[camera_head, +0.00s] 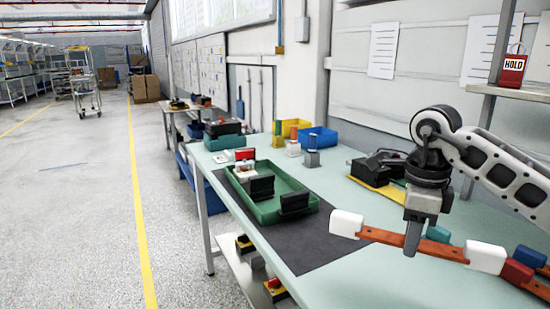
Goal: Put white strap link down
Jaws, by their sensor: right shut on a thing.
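The white strap link, an orange-brown bar (386,237) with a white block (346,223) at its left end and another white block (486,257) at its right, is at the right front. My right gripper (415,235) points down and is shut on the bar between the white blocks. One finger shows in front of the bar; the other is hidden. The link lies over the right edge of the dark mat and the pale green table; I cannot tell whether it touches the surface. My left gripper is out of view.
Teal (438,234), red (516,273) and blue (529,256) blocks are close beside the link. A green tray (272,212) with black parts stands on the dark mat (310,245). A yellow plate with a black device (371,172) is behind. The mat's front is clear.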

